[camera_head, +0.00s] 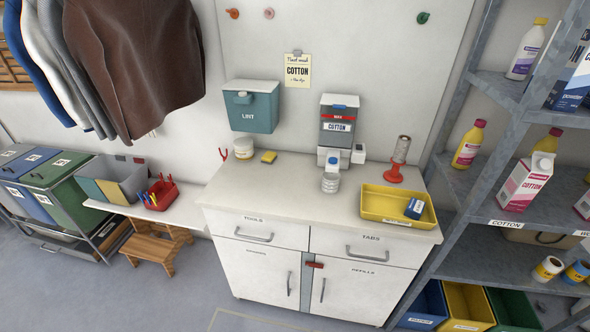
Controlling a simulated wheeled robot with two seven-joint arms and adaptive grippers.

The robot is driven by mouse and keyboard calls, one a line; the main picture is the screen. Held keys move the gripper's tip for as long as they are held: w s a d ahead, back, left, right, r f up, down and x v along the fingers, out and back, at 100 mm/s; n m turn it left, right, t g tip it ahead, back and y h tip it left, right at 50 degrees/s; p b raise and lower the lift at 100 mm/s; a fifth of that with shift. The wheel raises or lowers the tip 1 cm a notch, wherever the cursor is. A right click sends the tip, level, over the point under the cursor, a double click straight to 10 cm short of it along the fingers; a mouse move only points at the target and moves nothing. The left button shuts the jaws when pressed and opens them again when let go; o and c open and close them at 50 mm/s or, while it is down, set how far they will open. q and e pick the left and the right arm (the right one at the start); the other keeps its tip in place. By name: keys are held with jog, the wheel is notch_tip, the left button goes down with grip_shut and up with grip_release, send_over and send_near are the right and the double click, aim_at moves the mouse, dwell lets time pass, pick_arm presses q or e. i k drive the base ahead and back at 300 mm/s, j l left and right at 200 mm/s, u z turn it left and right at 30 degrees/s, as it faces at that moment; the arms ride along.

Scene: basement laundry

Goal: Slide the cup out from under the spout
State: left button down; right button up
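A small pale ribbed cup (331,183) stands upright on the white cabinet's countertop (285,190). It is directly under and slightly in front of the white spout block (329,158) of the dispenser. Neither of my grippers is in view.
A yellow tray (372,208) with a blue box (414,208) lies right of the cup. A red spool stand (394,172) is behind the tray. A white tub (243,147) and yellow sponge (268,157) sit back left. The countertop left and in front of the cup is clear.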

aim_at(330, 182)
jog(key=i+j+z, duration=0.2)
jog(key=j+z, duration=0.15)
jog(key=j, duration=1.2)
jog(key=j+z, duration=0.35)
jog(key=j, duration=1.2)
